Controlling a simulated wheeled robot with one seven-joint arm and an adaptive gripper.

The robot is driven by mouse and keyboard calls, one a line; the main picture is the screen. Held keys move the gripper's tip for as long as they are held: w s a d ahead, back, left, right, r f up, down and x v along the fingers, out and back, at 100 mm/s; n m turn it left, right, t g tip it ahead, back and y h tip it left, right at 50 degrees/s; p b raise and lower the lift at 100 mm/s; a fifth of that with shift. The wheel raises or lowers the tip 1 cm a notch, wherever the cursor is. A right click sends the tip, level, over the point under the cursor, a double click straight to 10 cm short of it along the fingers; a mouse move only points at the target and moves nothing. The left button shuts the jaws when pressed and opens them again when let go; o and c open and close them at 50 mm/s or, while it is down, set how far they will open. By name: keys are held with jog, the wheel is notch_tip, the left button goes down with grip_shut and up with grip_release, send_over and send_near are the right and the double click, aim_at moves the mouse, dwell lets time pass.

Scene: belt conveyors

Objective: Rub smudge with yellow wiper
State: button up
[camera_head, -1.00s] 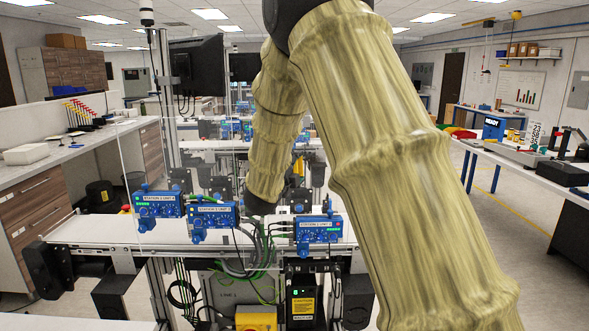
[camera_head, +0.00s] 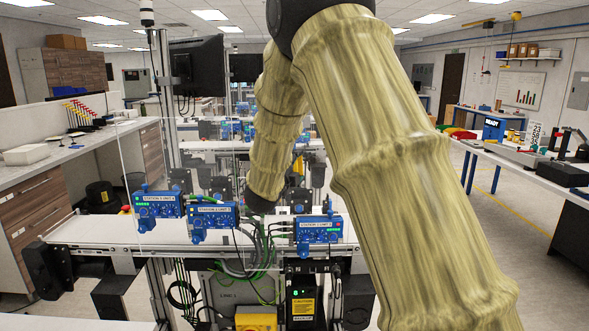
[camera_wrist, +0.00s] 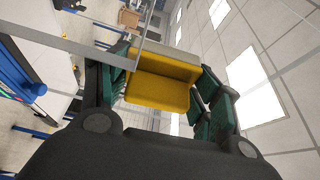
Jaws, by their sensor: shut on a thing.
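In the wrist view my gripper (camera_wrist: 158,95) is shut on the yellow wiper (camera_wrist: 158,92), a yellow block with a paler layer along its far edge. The dark green fingers stand on both sides of it. In the head view my arm, in a tan sleeve, reaches forward over the conveyor, and it hides the gripper and the wiper. A clear upright panel (camera_head: 150,130) stands at the left above the conveyor; its grey edge (camera_wrist: 50,42) seems to pass close by the wiper in the wrist view. I cannot make out a smudge in either view.
A white belt conveyor (camera_head: 100,230) crosses in front of me. Several blue station units (camera_head: 213,220) are mounted along it, with cables hanging below. A dark monitor (camera_head: 197,65) stands on a post behind. Benches line the left and right sides.

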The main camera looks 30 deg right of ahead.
aim_at(313, 162)
jog(key=shift+w+d, duration=0.3)
jog(key=shift+w, duration=0.05)
dwell(0.4)
jog(key=shift+b, duration=0.3)
jog(key=shift+s+d+b, duration=0.6)
jog(key=shift+d+b, duration=0.05)
jog(key=shift+d, duration=0.3)
jog(key=shift+s+d+b, duration=0.6)
jog(key=shift+d, duration=0.35)
jog(key=shift+s+d+r+b, duration=0.1)
jog(key=shift+s+d+b, duration=0.3)
jog(key=shift+d, duration=0.25)
jog(key=shift+s+d+b, duration=0.3)
jog(key=shift+s+d, duration=0.05)
jog(key=shift+d, duration=0.3)
jog(key=shift+s+d+b, duration=0.5)
jog(key=shift+d+b, duration=0.05)
jog(key=shift+d, duration=0.3)
jog(key=shift+s+d+b, duration=0.5)
jog(key=shift+d+b, duration=0.05)
jog(key=shift+d, duration=0.25)
jog(key=shift+w+a, duration=0.15)
